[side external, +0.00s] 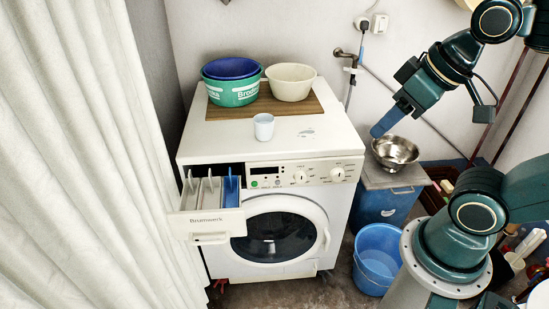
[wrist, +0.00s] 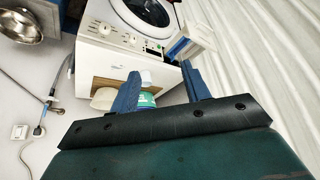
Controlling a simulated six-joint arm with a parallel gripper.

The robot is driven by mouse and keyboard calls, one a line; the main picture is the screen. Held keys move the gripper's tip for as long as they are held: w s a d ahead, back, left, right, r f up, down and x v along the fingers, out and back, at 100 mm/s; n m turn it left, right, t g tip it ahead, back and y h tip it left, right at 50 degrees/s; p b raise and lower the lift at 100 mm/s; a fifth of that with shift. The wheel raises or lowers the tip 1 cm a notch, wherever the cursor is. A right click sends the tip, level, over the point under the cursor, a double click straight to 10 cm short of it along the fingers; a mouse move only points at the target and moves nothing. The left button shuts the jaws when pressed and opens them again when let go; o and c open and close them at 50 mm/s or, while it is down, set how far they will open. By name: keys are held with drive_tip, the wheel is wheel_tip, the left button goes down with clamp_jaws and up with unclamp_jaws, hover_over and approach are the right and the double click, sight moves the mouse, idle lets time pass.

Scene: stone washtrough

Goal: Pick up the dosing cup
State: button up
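The dosing cup (side external: 264,126), small and pale blue-white, stands upright on the white top of the washing machine (side external: 225,142), in front of a wooden board. In the wrist view the cup (wrist: 146,76) shows between my fingers, close to the left one. My gripper (side external: 380,128) is up to the right of the machine, well away from the cup, with its blue fingers pointing down and left. In the wrist view my gripper (wrist: 160,68) has its fingers apart with nothing held.
A green basin with a blue one inside (side external: 233,92) and a cream bowl (side external: 290,82) stand on the wooden board (side external: 265,108). The detergent drawer (side external: 205,223) is pulled out. A metal bowl (side external: 396,150) and a blue bucket (side external: 377,258) are at right.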

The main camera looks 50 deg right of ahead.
drive_tip(key=o, duration=0.7)
drive_tip(key=w+f+m+y, duration=0.2)
drive_tip(key=w+m, duration=0.4)
drive_tip(key=w, duration=0.6)
drive_tip(key=m+t+y, duration=0.4)
drive_tip(key=m+t, duration=0.2)
drive_tip(key=m, duration=2)
approach(264, 128)
drive_tip(key=d, duration=0.1)
drive_tip(key=d+f, duration=0.1)
drive_tip(key=d, duration=0.2)
drive_tip(key=shift+s+d+f, duration=0.2)
drive_tip(key=shift+s+f, duration=0.05)
drive_tip(key=shift+x, duration=4.3)
